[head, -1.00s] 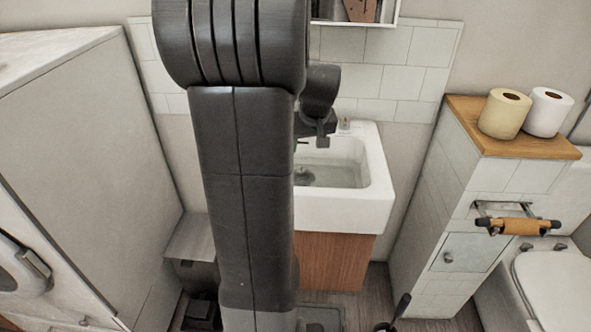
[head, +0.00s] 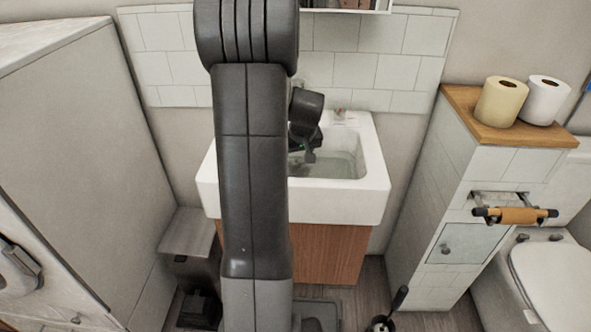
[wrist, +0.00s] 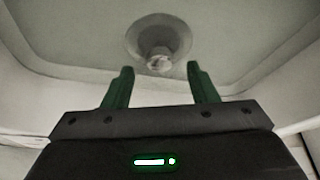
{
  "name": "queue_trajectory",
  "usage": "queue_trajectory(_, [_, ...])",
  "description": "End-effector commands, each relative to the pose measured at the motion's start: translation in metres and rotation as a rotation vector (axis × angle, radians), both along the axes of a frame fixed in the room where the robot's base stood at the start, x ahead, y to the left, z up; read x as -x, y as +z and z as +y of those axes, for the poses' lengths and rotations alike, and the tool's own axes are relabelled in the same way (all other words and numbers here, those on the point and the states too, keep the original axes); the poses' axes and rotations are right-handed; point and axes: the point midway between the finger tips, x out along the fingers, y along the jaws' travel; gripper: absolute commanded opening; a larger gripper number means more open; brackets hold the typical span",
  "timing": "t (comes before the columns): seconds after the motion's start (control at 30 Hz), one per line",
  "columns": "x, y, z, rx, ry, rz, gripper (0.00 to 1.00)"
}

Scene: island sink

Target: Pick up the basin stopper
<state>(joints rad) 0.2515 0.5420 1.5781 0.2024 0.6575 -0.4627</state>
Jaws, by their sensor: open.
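The basin stopper (wrist: 159,62) shows in the wrist view as a small pale knob at the lower edge of the round drain recess (wrist: 158,36). My gripper (wrist: 158,72) is open, with its two green fingers apart. In the picture the stopper lies between and just beyond the fingertips, and nothing is held. I cannot tell the exact gap to it. In the head view my gripper (head: 309,156) reaches down into the white sink (head: 372,199), and the stopper is hidden there.
My arm covers the left part of the sink in the head view. A tiled ledge with a wooden top (head: 461,112) and two paper rolls (head: 502,101) stands to the right. A toilet (head: 549,277) is at the far right. A grey cabinet (head: 75,150) stands at the left.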

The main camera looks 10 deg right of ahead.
Motion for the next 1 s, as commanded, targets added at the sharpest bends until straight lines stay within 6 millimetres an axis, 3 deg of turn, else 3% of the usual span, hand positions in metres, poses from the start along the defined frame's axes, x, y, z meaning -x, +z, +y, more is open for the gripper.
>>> queue_trajectory(0.1, [-0.006,-0.017,0.001,0.0,0.001,0.002,0.53])
queue_trajectory(0.37, [-0.008,-0.019,0.001,0.001,0.001,-0.001,0.53])
queue_trajectory(0.6, [-0.008,-0.019,0.001,0.001,0.001,0.0,0.06])
queue_trajectory(1.0, [-0.008,-0.013,0.001,0.001,0.001,-0.001,0.04])
